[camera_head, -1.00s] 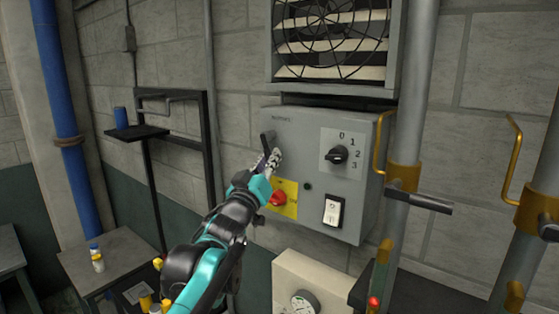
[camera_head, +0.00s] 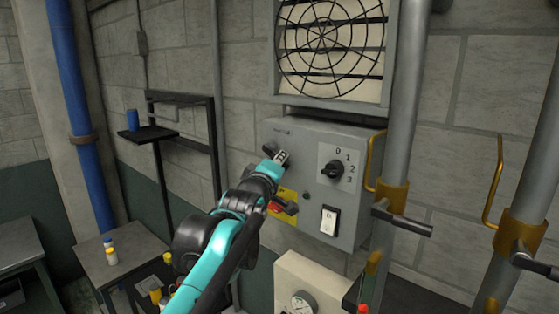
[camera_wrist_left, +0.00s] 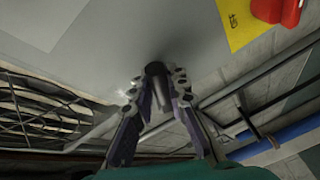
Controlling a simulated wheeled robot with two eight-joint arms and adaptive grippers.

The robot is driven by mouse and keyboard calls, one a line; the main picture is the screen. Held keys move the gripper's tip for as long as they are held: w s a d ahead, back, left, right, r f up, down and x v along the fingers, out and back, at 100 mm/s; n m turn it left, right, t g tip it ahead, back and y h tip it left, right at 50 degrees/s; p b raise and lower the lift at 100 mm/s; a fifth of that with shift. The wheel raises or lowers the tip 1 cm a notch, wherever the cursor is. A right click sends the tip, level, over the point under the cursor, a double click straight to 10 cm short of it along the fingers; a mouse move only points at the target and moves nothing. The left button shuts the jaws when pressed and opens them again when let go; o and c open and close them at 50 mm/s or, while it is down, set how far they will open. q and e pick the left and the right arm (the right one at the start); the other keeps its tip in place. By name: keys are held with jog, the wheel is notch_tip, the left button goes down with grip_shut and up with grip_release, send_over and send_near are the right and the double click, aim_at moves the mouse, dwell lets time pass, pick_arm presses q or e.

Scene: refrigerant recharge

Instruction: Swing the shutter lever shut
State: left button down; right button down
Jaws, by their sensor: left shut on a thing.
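The grey control box (camera_head: 360,140) hangs on the block wall, with the dark shutter lever (camera_head: 268,148) at its upper left. My left gripper (camera_head: 281,157) is at the lever, its fingers hiding part of it. In the left wrist view the dark lever (camera_wrist_left: 155,72) stands between the two fingers of my left gripper (camera_wrist_left: 156,95), which is shut on it. My right gripper is not in view.
The box also carries a rotary knob (camera_head: 332,169), a white rocker switch (camera_head: 329,220) and a red switch on a yellow plate (camera_head: 284,204), close to my left wrist. Grey pipes with yellow handles (camera_head: 376,165) stand to the right. A small table (camera_head: 125,255) stands left.

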pick_arm(q)
jog(key=shift+s+d+r+n+g+p, duration=0.1)
jog(key=shift+r+n+g+p, duration=0.5)
jog(key=shift+r+n+p, duration=0.4)
jog(key=shift+r+n+g+p, duration=0.2)
jog(key=shift+n+g+p, duration=0.3)
jog(key=shift+n, duration=0.5)
jog(key=c, duration=1.5)
grip_release()
jog(key=shift+o, duration=0.2)
jog(key=shift+s, duration=0.15)
jog(key=v, duration=1.1)
jog(key=shift+s+a, duration=0.25)
jog(key=shift+s, duration=0.15)
